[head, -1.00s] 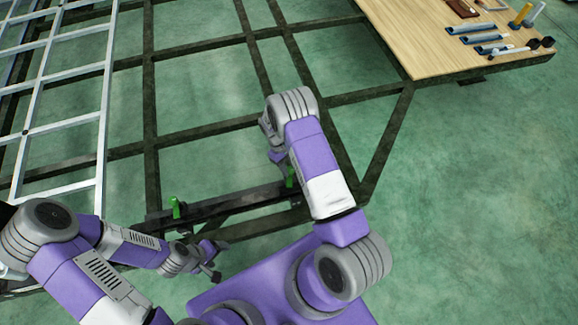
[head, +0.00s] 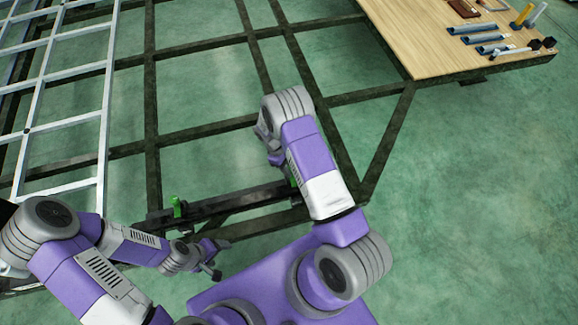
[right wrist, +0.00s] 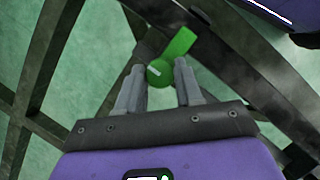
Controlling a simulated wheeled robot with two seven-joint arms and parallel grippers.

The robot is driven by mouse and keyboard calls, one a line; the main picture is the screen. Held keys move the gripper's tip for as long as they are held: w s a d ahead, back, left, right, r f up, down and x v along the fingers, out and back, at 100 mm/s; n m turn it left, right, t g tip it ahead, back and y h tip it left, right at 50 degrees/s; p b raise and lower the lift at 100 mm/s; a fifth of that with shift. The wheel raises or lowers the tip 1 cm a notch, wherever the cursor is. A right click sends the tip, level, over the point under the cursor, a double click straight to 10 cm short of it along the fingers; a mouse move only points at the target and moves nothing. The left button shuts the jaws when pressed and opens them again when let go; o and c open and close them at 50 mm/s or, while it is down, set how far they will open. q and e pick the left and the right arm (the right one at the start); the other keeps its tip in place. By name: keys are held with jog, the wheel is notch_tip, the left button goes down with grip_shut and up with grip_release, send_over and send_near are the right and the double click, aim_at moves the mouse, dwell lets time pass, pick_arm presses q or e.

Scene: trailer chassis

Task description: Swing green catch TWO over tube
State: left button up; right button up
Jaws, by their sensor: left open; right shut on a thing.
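A green catch (right wrist: 178,44) with a round knob shows in the right wrist view, lying at a slant beside a dark bar (right wrist: 225,75). My right gripper (right wrist: 159,70) has its fingers on either side of the knob and is shut on it. In the head view this catch (head: 293,182) is mostly hidden by my right arm. Another green catch (head: 177,207) stands upright near the left end of the dark bar (head: 235,200). My left gripper (head: 214,260) is open and empty, in front of the bar. I cannot tell which dark member is the tube.
The dark chassis frame (head: 152,110) spans the view over a green floor. A pale ladder-like frame (head: 103,130) lies at the left. A wooden board (head: 425,45) at the back right carries several tools and blue parts. The floor at the right is clear.

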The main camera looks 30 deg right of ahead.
jog(key=o, duration=1)
jog(key=shift+r, duration=0.1)
jog(key=p+v, duration=0.2)
jog(key=v, duration=0.5)
jog(key=shift+r, duration=0.2)
jog(key=shift+a, duration=0.15)
